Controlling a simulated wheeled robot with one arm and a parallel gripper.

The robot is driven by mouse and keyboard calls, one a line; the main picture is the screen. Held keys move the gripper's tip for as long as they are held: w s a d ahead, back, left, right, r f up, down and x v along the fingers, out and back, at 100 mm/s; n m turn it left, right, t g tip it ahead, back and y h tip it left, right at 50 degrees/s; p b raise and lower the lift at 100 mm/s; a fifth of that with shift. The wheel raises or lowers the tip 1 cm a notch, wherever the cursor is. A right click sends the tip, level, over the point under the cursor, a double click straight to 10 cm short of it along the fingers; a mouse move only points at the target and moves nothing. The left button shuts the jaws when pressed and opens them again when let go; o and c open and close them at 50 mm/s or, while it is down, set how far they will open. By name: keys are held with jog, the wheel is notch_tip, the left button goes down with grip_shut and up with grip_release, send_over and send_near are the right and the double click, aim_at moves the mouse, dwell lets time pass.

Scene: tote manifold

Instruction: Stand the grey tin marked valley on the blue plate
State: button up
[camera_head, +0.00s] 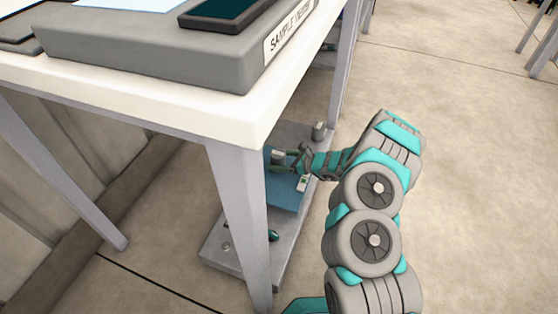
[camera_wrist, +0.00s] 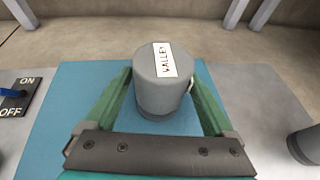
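The grey tin marked valley (camera_wrist: 160,92) is upright between the fingers of my gripper (camera_wrist: 162,74), over the blue plate (camera_wrist: 62,120). The fingers lie close against both its sides and look shut on it. I cannot tell whether its base touches the plate. In the head view the tin (camera_head: 278,156) is small and partly hidden by my gripper (camera_head: 281,163). The blue plate (camera_head: 284,195) lies on the low shelf under the table, partly behind a table leg.
Another grey tin (camera_head: 319,131) stands on the shelf, also at the wrist view's right edge (camera_wrist: 309,146). An ON/OFF switch (camera_wrist: 14,97) is left of the plate. A table leg (camera_head: 238,205) stands close by. The white tabletop (camera_head: 225,112) overhangs the shelf (camera_head: 214,244).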

jog(key=shift+o, duration=0.7)
